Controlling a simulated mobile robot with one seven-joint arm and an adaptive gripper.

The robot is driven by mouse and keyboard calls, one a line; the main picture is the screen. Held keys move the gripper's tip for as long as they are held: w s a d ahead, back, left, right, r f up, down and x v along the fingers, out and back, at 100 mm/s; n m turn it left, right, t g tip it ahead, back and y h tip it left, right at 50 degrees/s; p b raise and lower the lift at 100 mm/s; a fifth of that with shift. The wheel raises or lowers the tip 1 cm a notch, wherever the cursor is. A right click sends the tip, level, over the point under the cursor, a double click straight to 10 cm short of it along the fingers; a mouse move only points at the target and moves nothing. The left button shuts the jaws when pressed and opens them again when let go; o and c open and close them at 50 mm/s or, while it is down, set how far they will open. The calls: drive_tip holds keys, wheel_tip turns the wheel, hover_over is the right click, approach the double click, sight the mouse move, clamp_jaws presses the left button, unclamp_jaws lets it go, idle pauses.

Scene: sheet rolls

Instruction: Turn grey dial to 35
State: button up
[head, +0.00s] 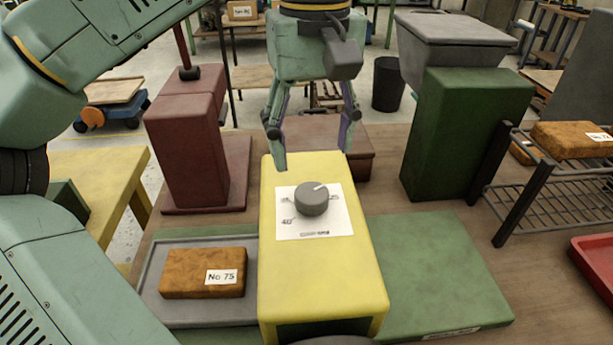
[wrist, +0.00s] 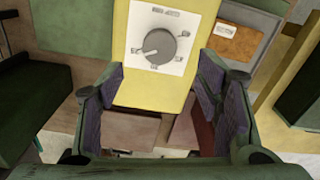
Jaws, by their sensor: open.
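The grey dial (head: 311,199) sits on a white label sheet (head: 330,228) on top of the yellow housing (head: 320,290). In the head view its white pointer line points up and to the right. A mark that looks like 40 is at the sheet's lower left; other marks are too small to read. In the wrist view the dial (wrist: 159,46) has its line toward the lower left. My gripper (head: 313,160) is open and empty, pointing down above the far end of the housing, beyond the dial and apart from it. Its fingers also show in the wrist view (wrist: 160,105).
A brown block labelled No 75 (head: 203,272) lies in a grey tray (head: 250,313) left of the housing. A dark red block (head: 185,150) stands behind left, a tall green block (head: 460,140) behind right. A flat green plate (head: 440,270) lies right of the housing. A wire rack (head: 540,200) stands far right.

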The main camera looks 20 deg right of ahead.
sight(311, 191)
wheel_tip(311, 191, down, 8)
drive_tip(key=shift+r, duration=0.25)
drive_tip(key=shift+c, duration=0.3)
drive_tip(key=c, duration=1.1)
